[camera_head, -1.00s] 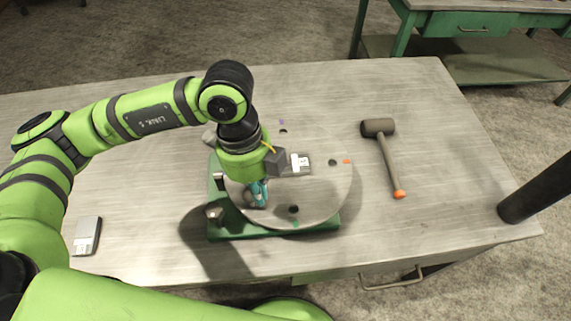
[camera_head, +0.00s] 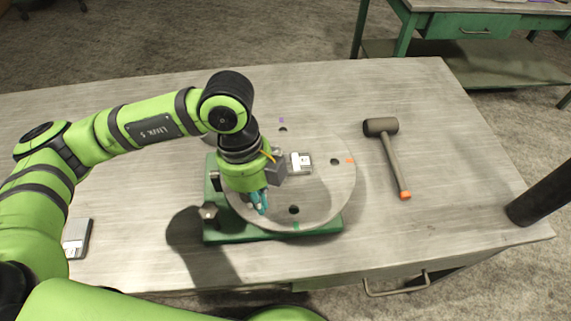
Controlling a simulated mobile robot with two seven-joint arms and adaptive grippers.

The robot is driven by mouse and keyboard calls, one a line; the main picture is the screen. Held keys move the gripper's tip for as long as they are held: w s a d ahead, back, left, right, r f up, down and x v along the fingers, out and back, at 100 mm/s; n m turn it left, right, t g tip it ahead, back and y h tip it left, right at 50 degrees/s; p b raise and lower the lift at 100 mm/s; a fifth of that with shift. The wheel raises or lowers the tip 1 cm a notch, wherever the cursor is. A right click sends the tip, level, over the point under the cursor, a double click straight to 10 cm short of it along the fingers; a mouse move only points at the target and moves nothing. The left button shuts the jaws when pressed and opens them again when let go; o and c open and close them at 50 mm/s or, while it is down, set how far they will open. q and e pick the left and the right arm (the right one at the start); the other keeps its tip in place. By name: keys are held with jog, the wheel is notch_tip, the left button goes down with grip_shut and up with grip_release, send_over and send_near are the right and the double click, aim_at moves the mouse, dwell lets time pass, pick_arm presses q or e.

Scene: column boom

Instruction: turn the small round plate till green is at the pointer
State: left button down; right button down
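The round grey plate (camera_head: 325,190) lies on a green base (camera_head: 275,236). On it I see a purple mark (camera_head: 282,120) at the far edge, an orange mark (camera_head: 349,161) at the right and a green mark (camera_head: 296,226) at the near edge. Several dark holes show in the plate. My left gripper (camera_head: 259,205) points down over the plate's left part, its teal fingertips low at the surface. Whether they are closed or touch anything is unclear. My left arm hides part of the plate's left side, and I cannot make out the pointer. My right gripper is not in view.
A small grey-and-white block (camera_head: 300,162) shows beside my wrist, over the plate. Dark knobs (camera_head: 208,211) stand at the base's left. A hammer (camera_head: 393,160) lies at the right. Another grey block (camera_head: 77,238) lies at the left. The table's right side is mostly clear.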

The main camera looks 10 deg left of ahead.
pick_arm(q)
jog(key=shift+w+a+f, duration=0.1)
jog(key=shift+a+f, duration=0.05)
jog(key=shift+f, duration=0.05)
dwell(0.3)
jog(key=shift+w+a+b, duration=0.25)
jog(key=shift+a+b, duration=0.05)
jog(key=shift+a, duration=0.45)
jog(key=shift+w+a+b, duration=0.3)
jog(key=shift+w+a, duration=0.1)
jog(key=shift+a, duration=0.4)
